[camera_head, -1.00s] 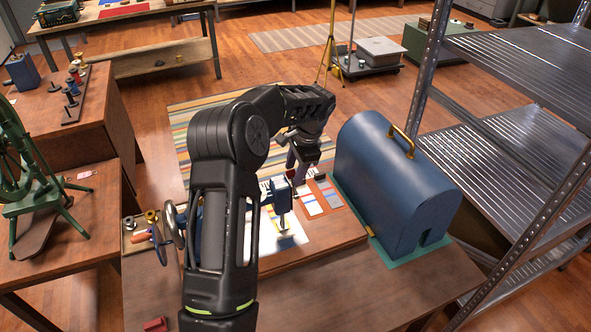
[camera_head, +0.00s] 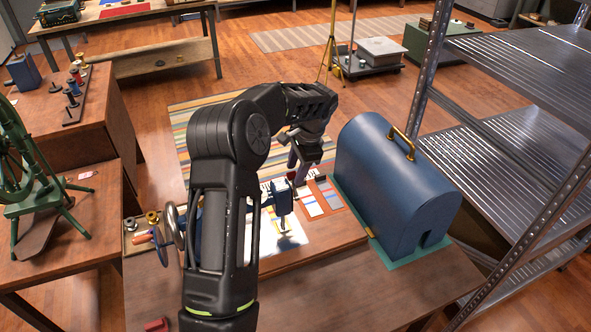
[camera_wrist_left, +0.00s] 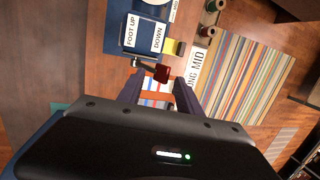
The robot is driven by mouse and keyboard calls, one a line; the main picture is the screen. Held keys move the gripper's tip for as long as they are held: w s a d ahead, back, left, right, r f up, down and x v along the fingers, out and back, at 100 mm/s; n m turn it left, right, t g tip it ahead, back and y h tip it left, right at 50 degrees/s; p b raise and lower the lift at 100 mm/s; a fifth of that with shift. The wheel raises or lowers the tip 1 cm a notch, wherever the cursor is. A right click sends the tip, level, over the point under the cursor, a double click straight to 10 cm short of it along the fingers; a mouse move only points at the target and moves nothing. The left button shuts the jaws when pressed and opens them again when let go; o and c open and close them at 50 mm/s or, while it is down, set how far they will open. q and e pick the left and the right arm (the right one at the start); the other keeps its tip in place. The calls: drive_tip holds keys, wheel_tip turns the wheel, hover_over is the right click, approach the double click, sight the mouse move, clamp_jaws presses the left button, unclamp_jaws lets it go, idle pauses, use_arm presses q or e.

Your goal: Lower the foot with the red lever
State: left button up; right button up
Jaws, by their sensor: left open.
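A blue sewing machine (camera_head: 283,200) stands on the wooden table, with much of its body hidden behind my left arm. Its red lever (camera_wrist_left: 161,73) shows in the left wrist view, on a dark stem below the labels FOOT UP (camera_wrist_left: 130,30) and DOWN (camera_wrist_left: 158,38). My left gripper (camera_wrist_left: 158,92) is open, with its two dark fingers on either side of and just short of the red lever tip. I cannot tell whether a finger touches it. In the head view the left gripper (camera_head: 303,168) is just behind the machine's head. My right gripper is not in view.
A blue domed case (camera_head: 390,190) with a brass handle stands right of the machine on a green mat. Colour swatch cards (camera_head: 322,200) lie between them. A metal shelf rack (camera_head: 515,130) stands at the right.

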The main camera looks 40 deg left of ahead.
use_arm(q)
drive_tip(key=p+v, duration=0.2)
drive_tip(key=v, duration=0.5)
drive_tip(key=shift+p, duration=0.4)
drive_tip(key=shift+f, duration=0.1)
idle(0.5)
